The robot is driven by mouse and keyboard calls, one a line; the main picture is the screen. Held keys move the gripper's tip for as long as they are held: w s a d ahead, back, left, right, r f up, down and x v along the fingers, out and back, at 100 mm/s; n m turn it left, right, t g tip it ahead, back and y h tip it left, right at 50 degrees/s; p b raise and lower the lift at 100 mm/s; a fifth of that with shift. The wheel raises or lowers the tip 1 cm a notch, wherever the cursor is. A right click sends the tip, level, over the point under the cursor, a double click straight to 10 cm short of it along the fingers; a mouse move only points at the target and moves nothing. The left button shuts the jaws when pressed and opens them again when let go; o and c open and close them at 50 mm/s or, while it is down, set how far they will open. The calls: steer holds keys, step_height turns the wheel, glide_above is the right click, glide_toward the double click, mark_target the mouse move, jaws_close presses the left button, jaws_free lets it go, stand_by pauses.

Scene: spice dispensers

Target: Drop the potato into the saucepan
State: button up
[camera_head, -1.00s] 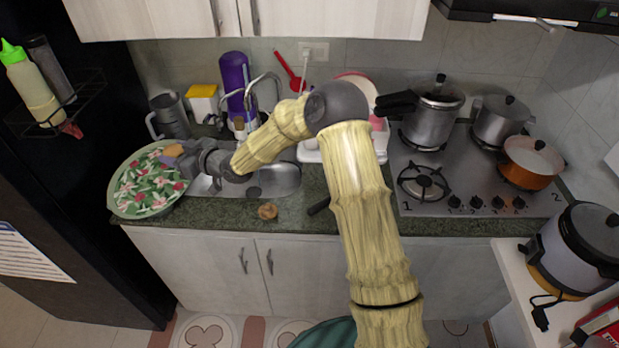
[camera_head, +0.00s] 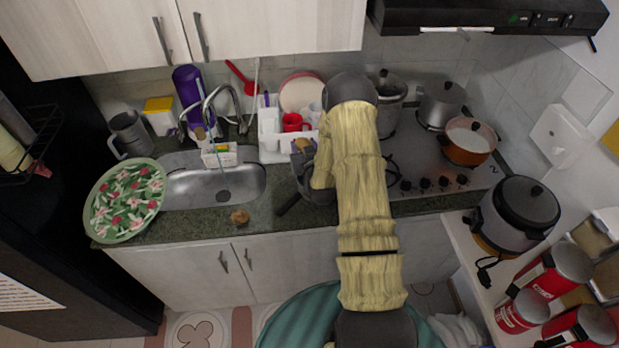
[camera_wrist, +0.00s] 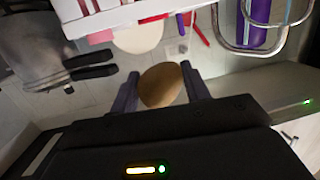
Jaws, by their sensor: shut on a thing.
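The potato (camera_wrist: 161,85) is a smooth brown oval between the two fingers of my gripper (camera_wrist: 160,88) in the wrist view. In the head view my gripper (camera_head: 303,148) is raised in front of the white dish rack, with the potato's tan top (camera_head: 303,144) just showing. A dark handle (camera_head: 289,204) sticks out over the counter beside my arm. My arm hides what it belongs to, so I cannot tell if it is the saucepan. An orange pan (camera_head: 468,142) with a pale top stands on the stove, to the right of my gripper.
A brown lump (camera_head: 239,216) lies on the counter (camera_head: 200,222) before the sink (camera_head: 190,187). A floral plate (camera_head: 124,200) is at left. The dish rack (camera_head: 270,150) stands behind my gripper. Metal pots (camera_head: 441,103) are on the stove (camera_head: 430,165); a rice cooker (camera_head: 519,210) is at right.

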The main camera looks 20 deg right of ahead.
steer(key=s+d+f+m+h+b, duration=0.1)
steer(key=s+d+f+b, duration=0.1)
steer(key=d+f, duration=0.3)
steer(key=shift+s+f+h, duration=0.35)
steer(key=shift+f+h, duration=0.05)
stand_by(0.5)
steer(key=shift+w, duration=0.15)
